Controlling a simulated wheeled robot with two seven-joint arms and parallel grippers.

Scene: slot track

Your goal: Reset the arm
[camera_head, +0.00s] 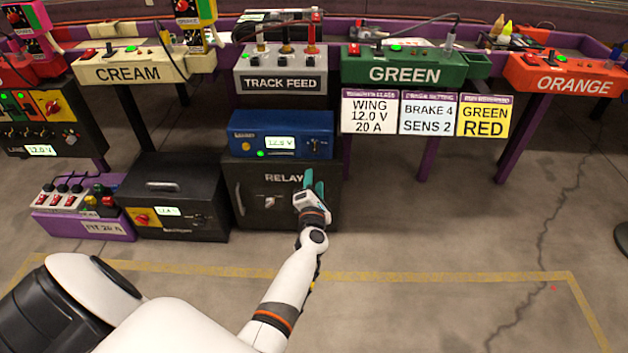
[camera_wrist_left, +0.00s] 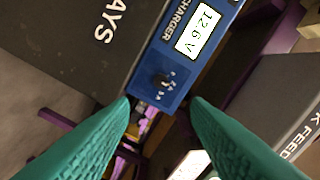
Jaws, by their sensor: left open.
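My left arm reaches in from the lower left in the head view. Its white and black gripper (camera_head: 312,180) with green fingers is in front of the dark relay box (camera_head: 245,215), near the box's upper right part. In the left wrist view the two green fingers (camera_wrist_left: 160,112) are spread apart with nothing between them. Beyond them is the blue charger (camera_wrist_left: 172,75) with a black knob and a display reading 12.6 V. The charger (camera_head: 255,148) stands on the relay box in the head view. Whether the fingers touch the relay box cannot be told. My right gripper is not seen.
Above the charger is the grey track feed box (camera_head: 285,84). Beside it are the cream (camera_head: 128,73), green (camera_head: 405,72) and orange (camera_head: 565,83) stations. Cards (camera_head: 428,113) hang below green. A black power box (camera_head: 175,185) stands left. Open floor (camera_head: 450,240) lies right.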

